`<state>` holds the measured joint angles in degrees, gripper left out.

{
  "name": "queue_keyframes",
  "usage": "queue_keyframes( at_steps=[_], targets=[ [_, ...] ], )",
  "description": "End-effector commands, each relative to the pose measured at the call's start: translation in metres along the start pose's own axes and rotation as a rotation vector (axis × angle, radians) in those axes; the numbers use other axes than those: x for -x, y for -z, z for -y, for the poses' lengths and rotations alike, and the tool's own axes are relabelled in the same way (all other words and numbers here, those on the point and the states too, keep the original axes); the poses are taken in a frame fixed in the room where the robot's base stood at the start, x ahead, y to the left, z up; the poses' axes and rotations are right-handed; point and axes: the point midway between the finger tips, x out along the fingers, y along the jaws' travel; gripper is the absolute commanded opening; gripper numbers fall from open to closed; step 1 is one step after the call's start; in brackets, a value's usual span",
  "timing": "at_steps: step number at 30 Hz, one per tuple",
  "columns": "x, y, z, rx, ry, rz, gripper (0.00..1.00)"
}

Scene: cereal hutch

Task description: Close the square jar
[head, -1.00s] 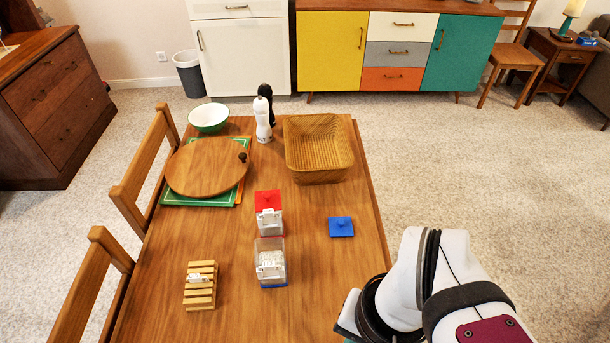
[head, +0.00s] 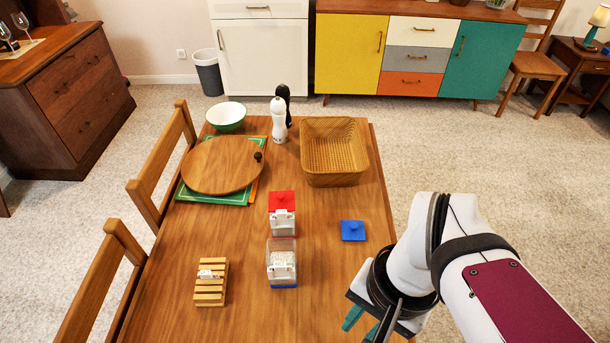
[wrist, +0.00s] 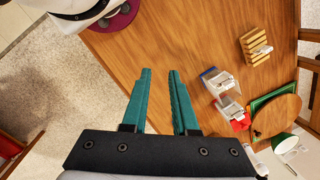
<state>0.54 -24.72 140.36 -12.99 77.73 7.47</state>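A clear square jar with a blue base (head: 282,262) stands open on the wooden table, with pale contents and a white label; it also shows in the wrist view (wrist: 218,84). A blue square lid with a knob (head: 353,230) lies flat on the table, to the right of the jars. A second square jar (head: 283,222) stands just behind, with a red lid (head: 281,201) that appears to be on top. My gripper (wrist: 160,80), with teal fingers, is open and empty. In the head view it is at the table's right side (head: 362,322), nearer the camera than the blue lid.
A slatted wooden block (head: 211,284) is left of the jars. A wicker basket (head: 333,158), white and black mills (head: 279,120), a bowl (head: 226,116) and a round board (head: 222,166) stand farther back. The table around the blue lid is clear.

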Motion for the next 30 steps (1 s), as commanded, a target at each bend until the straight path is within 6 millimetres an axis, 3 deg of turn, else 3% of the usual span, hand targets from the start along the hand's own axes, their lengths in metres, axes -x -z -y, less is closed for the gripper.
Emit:
queue_keyframes(
  at_steps=[2,5,6,9,12,17,30],
  targets=[
    [0.006,0.049,0.026,-0.149,-0.023,-0.009,0.43],
    [-0.006,0.132,0.066,-0.399,-0.047,-0.042,0.47],
    [-0.018,0.163,0.080,-0.496,-0.053,-0.057,0.47],
    [-0.058,0.230,0.106,-0.711,-0.060,-0.093,0.47],
    [-0.097,0.273,0.121,-0.867,-0.059,-0.120,0.47],
    [-0.128,0.299,0.128,-0.976,-0.053,-0.140,0.47],
    [-0.164,0.303,0.124,-0.981,-0.053,-0.140,0.47]
  ],
)
